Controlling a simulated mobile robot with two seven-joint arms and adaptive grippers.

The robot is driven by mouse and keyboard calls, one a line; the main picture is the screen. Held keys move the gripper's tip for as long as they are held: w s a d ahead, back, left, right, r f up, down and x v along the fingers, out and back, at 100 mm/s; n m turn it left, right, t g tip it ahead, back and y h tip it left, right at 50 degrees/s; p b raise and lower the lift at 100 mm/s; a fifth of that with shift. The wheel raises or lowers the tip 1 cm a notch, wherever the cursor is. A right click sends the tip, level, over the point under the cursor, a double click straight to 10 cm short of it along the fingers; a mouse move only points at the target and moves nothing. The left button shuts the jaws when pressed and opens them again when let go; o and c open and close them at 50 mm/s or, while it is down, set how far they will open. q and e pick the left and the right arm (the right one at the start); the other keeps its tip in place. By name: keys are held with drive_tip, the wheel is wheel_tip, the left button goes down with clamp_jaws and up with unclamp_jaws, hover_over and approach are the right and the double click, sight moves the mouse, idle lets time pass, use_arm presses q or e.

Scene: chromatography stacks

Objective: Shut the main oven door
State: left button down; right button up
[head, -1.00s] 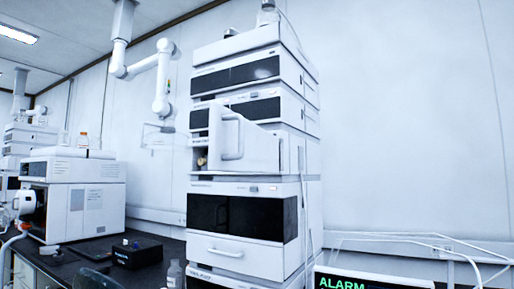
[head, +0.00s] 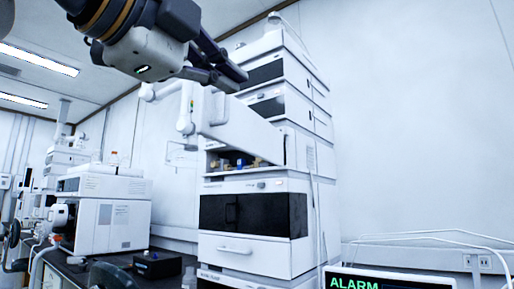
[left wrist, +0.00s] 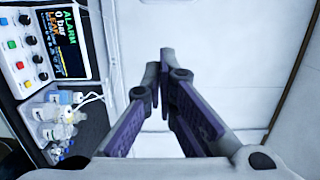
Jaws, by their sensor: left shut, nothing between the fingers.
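The main oven door (head: 243,127) is a white panel with a bar handle (head: 217,108), standing open on the instrument stack in the head view. It juts out from its right side, and the oven compartment (head: 213,160) shows below it with small coloured items inside. My left gripper (head: 240,78) comes in from the upper left, shut and empty, and appears above the door in the picture. I cannot tell if it touches the door. The left wrist view shows its closed fingers (left wrist: 163,62) in front of a pale surface. My right gripper is not in view.
An alarm display (head: 365,281) is at the lower right, and it also shows in the left wrist view (left wrist: 64,40) above several bottles (left wrist: 55,118). Another white instrument (head: 110,212) and a black box (head: 157,264) are on the left bench.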

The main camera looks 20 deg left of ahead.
use_arm(q)
drive_tip(key=w+a+p, duration=0.1)
drive_tip(key=w+p, duration=0.1)
drive_tip(key=w, duration=0.6)
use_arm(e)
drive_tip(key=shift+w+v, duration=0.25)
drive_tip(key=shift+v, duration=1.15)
use_arm(q)
drive_tip(key=shift+a, duration=0.1)
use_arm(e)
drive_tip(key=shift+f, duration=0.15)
use_arm(q)
drive_tip(key=shift+w+a+r, duration=0.1)
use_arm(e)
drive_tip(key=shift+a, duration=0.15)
